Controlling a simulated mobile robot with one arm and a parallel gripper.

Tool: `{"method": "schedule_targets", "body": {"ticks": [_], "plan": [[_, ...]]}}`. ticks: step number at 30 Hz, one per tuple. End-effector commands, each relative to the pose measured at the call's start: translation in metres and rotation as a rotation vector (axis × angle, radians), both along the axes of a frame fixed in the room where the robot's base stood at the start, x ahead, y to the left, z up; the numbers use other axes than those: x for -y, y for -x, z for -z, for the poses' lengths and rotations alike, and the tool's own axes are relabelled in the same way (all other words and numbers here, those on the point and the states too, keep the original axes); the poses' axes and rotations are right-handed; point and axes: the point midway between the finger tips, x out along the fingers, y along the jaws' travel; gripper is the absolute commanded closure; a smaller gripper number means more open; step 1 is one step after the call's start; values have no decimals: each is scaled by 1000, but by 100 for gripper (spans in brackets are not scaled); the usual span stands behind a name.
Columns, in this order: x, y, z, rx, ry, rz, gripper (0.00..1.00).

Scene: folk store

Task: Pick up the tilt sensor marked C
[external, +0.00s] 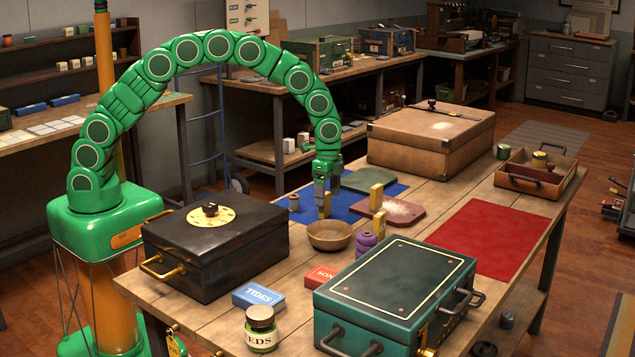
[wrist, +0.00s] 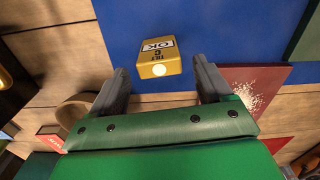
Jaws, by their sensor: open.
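My gripper is open and holds nothing. In the external view my gripper (external: 327,192) points down over the blue mat, and a yellow block (external: 327,205) shows by its fingers, partly hidden by them.
Another yellow block (external: 376,197) stands on a dark red board (external: 400,212) at right. A wooden bowl (external: 330,236), purple spool (external: 366,243), black strongbox (external: 215,250) and green case (external: 395,290) stand nearby. A red mat (external: 480,238) lies clear further right.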

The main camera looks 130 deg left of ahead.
Motion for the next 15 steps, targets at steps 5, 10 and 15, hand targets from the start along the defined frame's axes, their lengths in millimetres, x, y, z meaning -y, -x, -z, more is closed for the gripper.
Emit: {"method": "schedule_targets", "body": {"ticks": [5,10,15], "plan": [[0,6,21,-5,4,-1,21],[0,7,42,-3,2,0,21],[0,6,47,-1,0,0,21]]}}
